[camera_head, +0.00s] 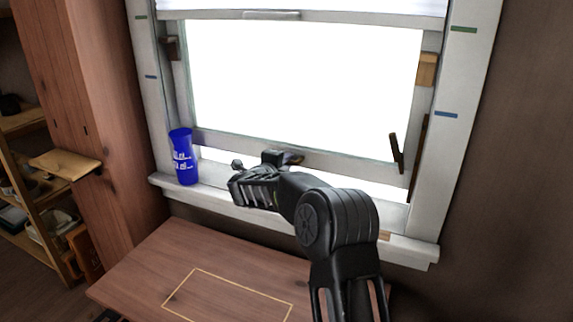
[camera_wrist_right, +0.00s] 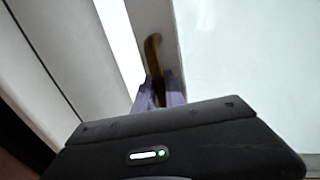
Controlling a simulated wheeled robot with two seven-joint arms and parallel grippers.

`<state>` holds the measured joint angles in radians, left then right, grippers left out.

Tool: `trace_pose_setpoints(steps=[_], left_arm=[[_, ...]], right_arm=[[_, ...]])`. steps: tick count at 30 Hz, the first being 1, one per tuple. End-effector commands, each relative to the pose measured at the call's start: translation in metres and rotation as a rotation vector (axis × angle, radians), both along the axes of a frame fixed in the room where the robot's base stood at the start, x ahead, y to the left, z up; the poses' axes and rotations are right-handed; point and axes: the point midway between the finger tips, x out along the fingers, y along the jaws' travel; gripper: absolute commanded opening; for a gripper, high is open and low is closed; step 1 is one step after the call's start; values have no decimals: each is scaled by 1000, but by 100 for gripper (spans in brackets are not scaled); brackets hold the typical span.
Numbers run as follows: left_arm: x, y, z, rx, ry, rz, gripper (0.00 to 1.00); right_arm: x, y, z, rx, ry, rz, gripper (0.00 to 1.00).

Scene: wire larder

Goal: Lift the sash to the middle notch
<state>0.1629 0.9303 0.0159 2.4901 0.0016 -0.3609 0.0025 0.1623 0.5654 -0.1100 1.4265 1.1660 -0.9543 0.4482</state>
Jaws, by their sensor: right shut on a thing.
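The lower sash (camera_head: 345,166) is a pale frame around a bright pane. Its bottom rail stands a little above the sill, with a bright gap under its right part. My right gripper (camera_head: 282,158) is at the middle of this rail, shut on the brass-coloured sash lift (camera_head: 296,158). In the right wrist view the purplish fingertips (camera_wrist_right: 160,95) close around the lift (camera_wrist_right: 152,52), and the rail (camera_wrist_right: 158,18) runs behind it. Blue marks (camera_head: 446,115) and green marks (camera_head: 463,29) show on both side casings. My left gripper is out of view.
A blue cup (camera_head: 184,157) stands upright on the left of the sill (camera_head: 222,205), close to the sash. A dark lever (camera_head: 395,150) and a wooden block (camera_head: 427,70) are at the right jamb. A wooden table (camera_head: 150,262) with a yellow outline lies below, its top clear.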

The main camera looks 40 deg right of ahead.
Motion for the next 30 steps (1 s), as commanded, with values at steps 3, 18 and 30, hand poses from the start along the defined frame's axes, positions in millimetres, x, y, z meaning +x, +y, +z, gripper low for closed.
trace_pose_setpoints(steps=[3,18,30], left_arm=[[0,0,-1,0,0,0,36],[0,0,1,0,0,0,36],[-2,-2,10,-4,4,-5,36]], right_arm=[[0,0,-1,0,-1,0,0],[-3,7,0,3,1,2,23],[-29,59,14,2,1,2,23]])
